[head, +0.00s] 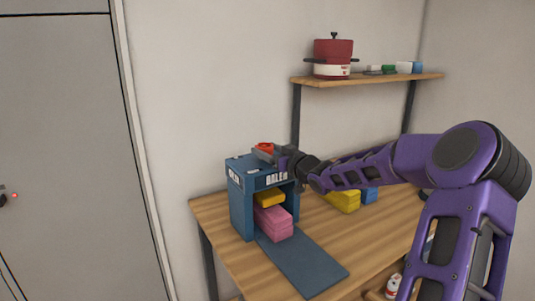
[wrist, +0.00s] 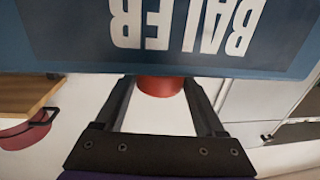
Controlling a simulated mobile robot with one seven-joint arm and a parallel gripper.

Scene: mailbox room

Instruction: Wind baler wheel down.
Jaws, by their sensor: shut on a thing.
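The baler (head: 241,205) is a blue open-fronted box on the wooden table, lettered BALER; its lettered face (wrist: 190,30) fills the top of the wrist view, upside down. Its red wheel (head: 265,147) is on top, partly hidden by my gripper. Inside, a yellow block (head: 268,197) sits above a stack of pink blocks (head: 274,223). My gripper (head: 284,158) is at the baler's top front. In the wrist view its fingers (wrist: 158,80) stand either side of a red part of the wheel (wrist: 160,87), shut on it. The fingertips' contact is hidden behind the baler's edge.
A blue mat (head: 305,265) runs from the baler's front. Yellow blocks (head: 343,201) and a blue block (head: 370,195) lie behind my arm. A wall shelf (head: 370,79) above holds a red pot (head: 333,56). A grey door (head: 60,130) is at left.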

